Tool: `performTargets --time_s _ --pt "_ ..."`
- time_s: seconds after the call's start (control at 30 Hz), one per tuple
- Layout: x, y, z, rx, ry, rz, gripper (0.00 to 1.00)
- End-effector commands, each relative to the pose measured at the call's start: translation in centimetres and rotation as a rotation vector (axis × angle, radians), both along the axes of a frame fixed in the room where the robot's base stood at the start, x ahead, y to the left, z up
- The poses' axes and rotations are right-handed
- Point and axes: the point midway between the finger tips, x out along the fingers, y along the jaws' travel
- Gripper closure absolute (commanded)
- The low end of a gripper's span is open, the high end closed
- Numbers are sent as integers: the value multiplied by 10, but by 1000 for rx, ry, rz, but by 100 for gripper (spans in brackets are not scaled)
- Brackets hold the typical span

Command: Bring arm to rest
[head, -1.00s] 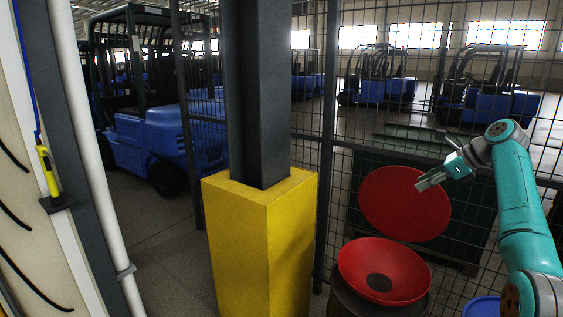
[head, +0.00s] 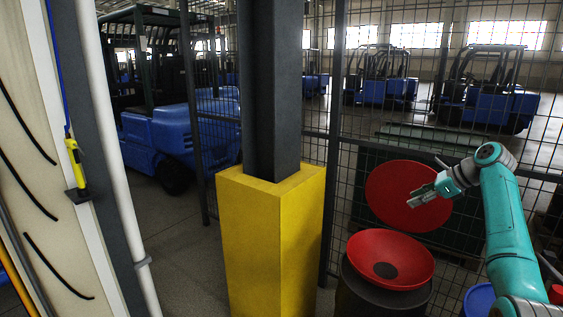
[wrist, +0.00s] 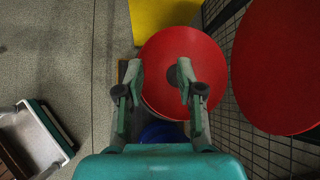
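My gripper (head: 424,198) is at the end of my teal arm on the right of the head view, held in the air in front of the upright red disc (head: 398,190). In the wrist view my gripper (wrist: 160,75) shows two fingers apart with nothing between them. Below the fingers is a red bowl-like dish (wrist: 184,52) with a dark centre. In the head view this dish (head: 391,262) rests on a dark drum. The fingers look apart from both red things.
A yellow post base (head: 270,240) stands left of the dish. A wire mesh fence (head: 345,130) runs behind, with blue forklifts (head: 485,105) beyond it. A blue round thing (head: 478,300) is at the lower right.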

Motion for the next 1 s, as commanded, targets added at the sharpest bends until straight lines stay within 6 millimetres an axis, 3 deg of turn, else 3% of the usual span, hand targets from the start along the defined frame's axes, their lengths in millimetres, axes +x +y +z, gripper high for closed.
performTargets --time_s 0.27,0.57,0.77,1.0 --pt "3 13 -73 -58 -58 18 63" --pt "-12 43 -204 -200 -176 59 63" --pt "-40 65 -285 -317 -255 99 63" --pt "-91 93 -370 -471 -341 157 63"
